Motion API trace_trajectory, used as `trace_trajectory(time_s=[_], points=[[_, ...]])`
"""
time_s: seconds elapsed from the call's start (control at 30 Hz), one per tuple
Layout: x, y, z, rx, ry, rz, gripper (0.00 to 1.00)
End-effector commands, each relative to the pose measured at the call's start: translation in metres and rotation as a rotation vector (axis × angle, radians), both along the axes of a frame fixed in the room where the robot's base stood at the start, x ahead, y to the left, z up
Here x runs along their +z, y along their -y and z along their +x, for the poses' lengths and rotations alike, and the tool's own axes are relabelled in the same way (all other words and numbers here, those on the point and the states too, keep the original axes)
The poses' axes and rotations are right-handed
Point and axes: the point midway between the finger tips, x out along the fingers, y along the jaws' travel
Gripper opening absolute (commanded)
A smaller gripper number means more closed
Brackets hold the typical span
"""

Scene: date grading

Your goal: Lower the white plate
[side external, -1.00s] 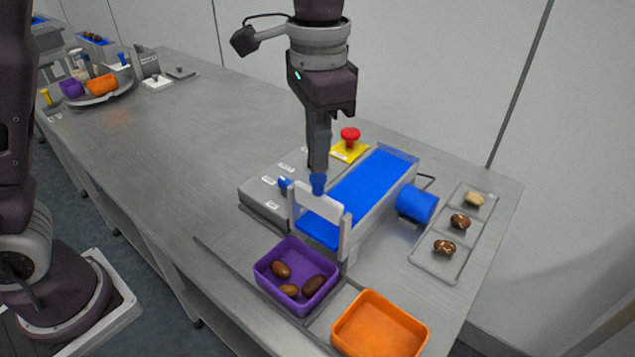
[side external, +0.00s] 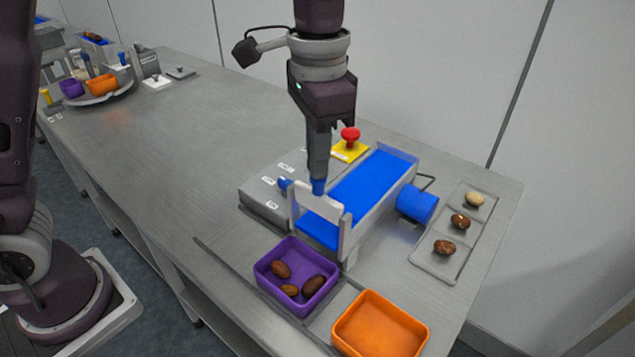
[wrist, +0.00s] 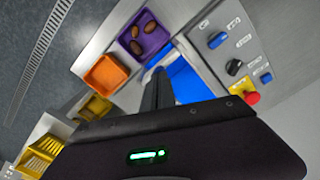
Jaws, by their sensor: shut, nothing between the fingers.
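The white plate (side external: 320,206) stands upright between two pale posts across the front end of the blue conveyor belt (side external: 366,184). My gripper (side external: 318,187) is shut and empty, pointing down. Its blue fingertips are at the plate's top edge; I cannot tell whether they touch it. The belt also shows in the wrist view (wrist: 188,82), where my dark fingers (wrist: 158,85) hide part of the belt's front end and I cannot make out the plate.
A purple tray (side external: 262,285) holding several dates and an empty orange tray (side external: 380,325) sit in front. A control box (side external: 262,200) and red button (side external: 350,135) are left and behind. A blue motor (side external: 417,204) and sample tray (side external: 430,262) lie right.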

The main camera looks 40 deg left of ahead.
Motion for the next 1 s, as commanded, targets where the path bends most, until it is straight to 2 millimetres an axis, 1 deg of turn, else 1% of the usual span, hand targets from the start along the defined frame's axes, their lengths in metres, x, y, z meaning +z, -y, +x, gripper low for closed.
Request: trace_trajectory(time_s=[1.0], points=[[-0.041,0.000,0.000,0.001,-0.001,0.000,0.00]])
